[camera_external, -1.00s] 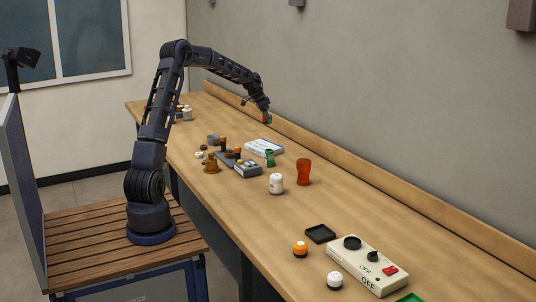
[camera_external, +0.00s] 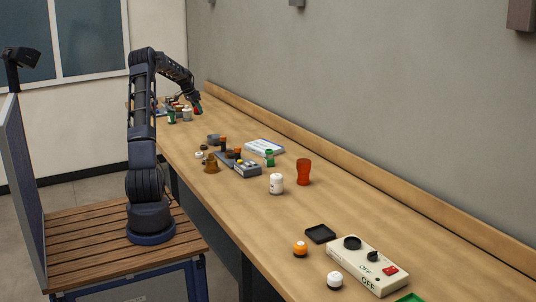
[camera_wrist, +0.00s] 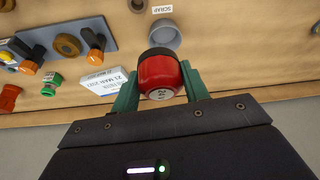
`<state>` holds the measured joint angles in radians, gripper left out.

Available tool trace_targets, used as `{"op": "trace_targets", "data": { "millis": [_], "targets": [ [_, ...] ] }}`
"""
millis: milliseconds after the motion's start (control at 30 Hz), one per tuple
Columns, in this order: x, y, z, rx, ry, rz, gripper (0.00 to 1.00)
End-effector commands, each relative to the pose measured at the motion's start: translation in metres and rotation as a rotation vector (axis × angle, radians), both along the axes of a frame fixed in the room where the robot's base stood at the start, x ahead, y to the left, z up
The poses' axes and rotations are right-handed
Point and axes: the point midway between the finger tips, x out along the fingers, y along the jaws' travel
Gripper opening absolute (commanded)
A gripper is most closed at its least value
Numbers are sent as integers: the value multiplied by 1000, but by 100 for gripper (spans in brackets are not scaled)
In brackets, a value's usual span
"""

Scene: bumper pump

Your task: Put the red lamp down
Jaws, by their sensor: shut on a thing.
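The red lamp (camera_wrist: 160,76) has a rounded red body and a dark collar. It sits between the two green fingers of my gripper (camera_wrist: 160,88) in the wrist view. The gripper is shut on it. In the external view my gripper (camera_external: 197,108) is at the far end of the bench, close to the wall side and low by a group of small things. The lamp is too small there to make out clearly, and I cannot tell whether it touches the bench.
Near the gripper stand a white jar (camera_external: 187,114) and a green jar (camera_external: 172,117). A grey cup (camera_wrist: 165,36) lies beyond the lamp in the wrist view, by a SCRAP label (camera_wrist: 162,9). A white box (camera_external: 264,147) and a red cup (camera_external: 303,172) stand nearer along the bench.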

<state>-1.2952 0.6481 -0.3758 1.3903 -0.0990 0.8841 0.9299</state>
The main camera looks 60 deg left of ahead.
Motion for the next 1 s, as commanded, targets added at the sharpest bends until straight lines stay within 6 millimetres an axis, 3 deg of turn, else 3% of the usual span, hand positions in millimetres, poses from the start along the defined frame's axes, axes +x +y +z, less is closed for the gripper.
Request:
{"op": "trace_targets", "data": {
  "millis": [33,200,400,567,1000],
  "targets": [
    [-20,16,-1,0,0,24,21],
    [-70,52,-2,1,-1,76,21],
    [-105,74,-2,2,0,112,21],
    [-113,78,-11,0,0,119,21],
    [-113,78,-103,-2,1,119,21]
  ]
}}
